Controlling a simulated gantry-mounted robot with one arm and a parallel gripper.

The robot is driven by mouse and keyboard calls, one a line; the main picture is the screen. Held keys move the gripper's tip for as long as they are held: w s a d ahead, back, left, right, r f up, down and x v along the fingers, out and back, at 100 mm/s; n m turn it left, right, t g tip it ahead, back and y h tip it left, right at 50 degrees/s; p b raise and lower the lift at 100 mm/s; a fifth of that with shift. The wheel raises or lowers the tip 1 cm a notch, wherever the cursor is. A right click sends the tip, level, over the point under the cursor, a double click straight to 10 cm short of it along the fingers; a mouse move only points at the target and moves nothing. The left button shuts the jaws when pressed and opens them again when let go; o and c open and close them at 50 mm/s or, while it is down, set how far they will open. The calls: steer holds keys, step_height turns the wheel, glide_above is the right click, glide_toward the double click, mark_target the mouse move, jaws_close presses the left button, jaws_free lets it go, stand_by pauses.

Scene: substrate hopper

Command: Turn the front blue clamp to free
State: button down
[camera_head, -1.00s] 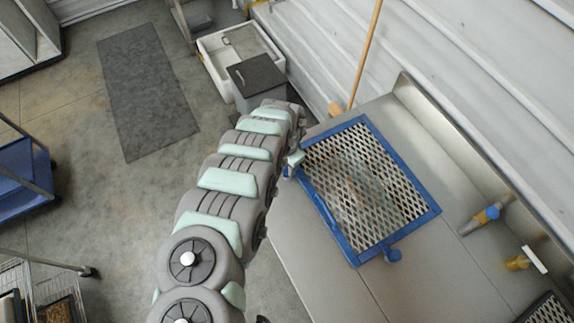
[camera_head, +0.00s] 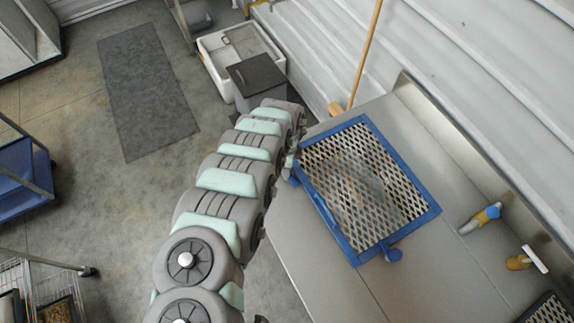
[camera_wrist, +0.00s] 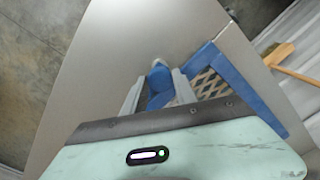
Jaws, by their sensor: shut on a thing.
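The blue clamp (camera_wrist: 160,79) sits between the two fingers of my gripper (camera_wrist: 158,88) in the wrist view, at the edge of the blue-framed mesh screen (camera_wrist: 232,75). The gripper is shut on it. In the head view the arm reaches to the left edge of the screen (camera_head: 352,257), and the gripped clamp is mostly hidden behind the arm.
The screen lies on a grey metal top (camera_head: 295,240). A blue-and-yellow handled tool (camera_head: 482,218) and a yellow tool with a white bar (camera_head: 527,260) lie to its right. A wooden-handled broom (camera_head: 366,55) leans at the back wall; its head shows in the wrist view (camera_wrist: 278,54).

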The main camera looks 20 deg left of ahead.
steer(key=shift+f+m, duration=0.1)
steer(key=shift+m, duration=0.6)
steer(key=c, duration=1)
jaws_free()
step_height(320, 180, up, 11)
stand_by(0.3)
